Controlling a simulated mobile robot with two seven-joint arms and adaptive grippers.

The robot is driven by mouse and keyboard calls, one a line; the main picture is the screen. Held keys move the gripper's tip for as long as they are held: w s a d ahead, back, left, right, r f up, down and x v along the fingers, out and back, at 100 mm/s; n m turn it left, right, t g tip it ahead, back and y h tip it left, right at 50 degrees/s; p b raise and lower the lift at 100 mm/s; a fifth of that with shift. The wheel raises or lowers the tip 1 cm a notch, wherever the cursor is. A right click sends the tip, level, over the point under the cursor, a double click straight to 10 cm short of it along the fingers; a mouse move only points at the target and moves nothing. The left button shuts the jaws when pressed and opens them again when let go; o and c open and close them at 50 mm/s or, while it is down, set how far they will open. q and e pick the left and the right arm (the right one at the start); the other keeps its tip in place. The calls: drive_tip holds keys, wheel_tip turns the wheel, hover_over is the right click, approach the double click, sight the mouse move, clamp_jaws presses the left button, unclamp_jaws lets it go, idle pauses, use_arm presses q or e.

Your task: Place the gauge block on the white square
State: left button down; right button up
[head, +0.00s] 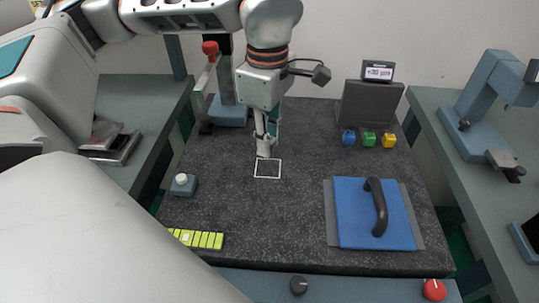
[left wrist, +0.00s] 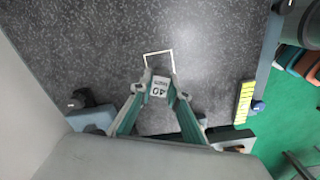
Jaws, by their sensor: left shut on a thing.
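The white square (head: 267,177) is a thin outline on the dark speckled table, near its middle; it also shows in the left wrist view (left wrist: 158,52). My left gripper (head: 266,150) points down at the square's far edge in the head view. In the left wrist view the gripper (left wrist: 160,84) is shut on the gauge block (left wrist: 160,88), a small pale block marked 40. There the block covers the near part of the outline. In the head view the fingers mostly hide the block. I cannot tell whether it touches the table. My right gripper is not in view.
A blue plate with a black handle (head: 350,215) lies at the right. A lever press (head: 228,108) stands behind the gripper. A button box (head: 183,185) and yellow strip (head: 200,239) are left.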

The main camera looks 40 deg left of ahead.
use_arm(q)
wheel_tip(320, 180, down, 4)
drive_tip(key=shift+f+b, duration=0.2)
drive_tip(key=shift+b, duration=0.2)
drive_tip(key=shift+f, duration=0.15)
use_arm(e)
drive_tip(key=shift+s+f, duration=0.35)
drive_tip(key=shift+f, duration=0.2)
use_arm(q)
drive_tip(key=c, duration=1.9)
unclamp_jaws()
